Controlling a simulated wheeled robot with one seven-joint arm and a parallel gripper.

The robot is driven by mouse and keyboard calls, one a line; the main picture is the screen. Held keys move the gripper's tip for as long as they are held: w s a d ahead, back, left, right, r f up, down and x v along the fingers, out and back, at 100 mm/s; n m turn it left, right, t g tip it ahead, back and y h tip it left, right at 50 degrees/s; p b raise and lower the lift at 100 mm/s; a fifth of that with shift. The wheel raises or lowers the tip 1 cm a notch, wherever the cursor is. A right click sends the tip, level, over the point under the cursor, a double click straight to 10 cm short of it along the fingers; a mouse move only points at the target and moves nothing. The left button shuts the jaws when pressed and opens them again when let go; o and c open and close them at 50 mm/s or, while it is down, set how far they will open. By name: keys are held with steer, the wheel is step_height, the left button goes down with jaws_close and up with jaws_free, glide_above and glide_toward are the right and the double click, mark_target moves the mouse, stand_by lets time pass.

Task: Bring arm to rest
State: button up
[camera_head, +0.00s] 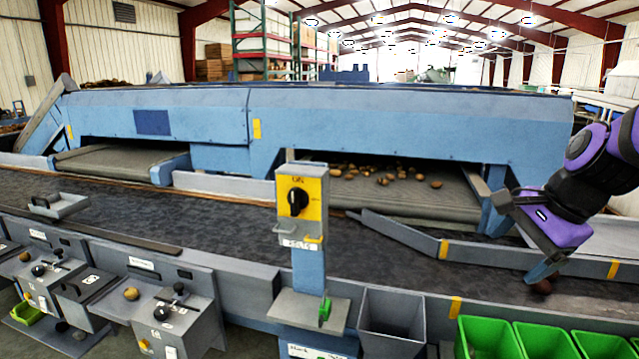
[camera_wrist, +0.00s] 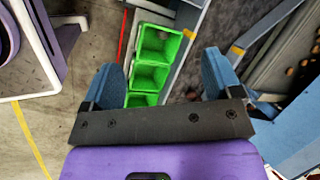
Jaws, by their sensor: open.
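My arm (camera_head: 605,150), purple and black, reaches in from the right edge in the head view. My gripper (camera_head: 545,270) points down over the near edge of the dark belt at the right. In the wrist view its two blue fingers stand wide apart, and the gripper (camera_wrist: 162,75) is open with nothing between them. A small dark reddish lump (camera_head: 542,287) shows just below the fingertips in the head view. I cannot tell whether the fingers touch it.
Green bins (camera_head: 545,341) stand in a row at the lower right, also in the wrist view (camera_wrist: 152,75). A switch post (camera_head: 301,200) rises at front centre. The long dark belt (camera_head: 200,215) runs before the blue grader (camera_head: 350,120). Potatoes (camera_head: 385,175) lie on its right conveyor.

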steer(key=s+r+n+t+h, duration=0.1)
steer(key=s+r+n, duration=0.2)
steer(key=s+n, duration=0.3)
steer(key=s+a+r+n+h, duration=0.1)
steer(key=s+r+n+h, duration=0.1)
steer(key=s+r+n, duration=0.2)
steer(key=shift+s+r+n+t, duration=0.25)
steer(key=shift+s+n+t, duration=0.15)
steer(key=shift+s+n, duration=1.7)
steer(key=shift+w+n, duration=0.3)
steer(key=shift+w, duration=0.05)
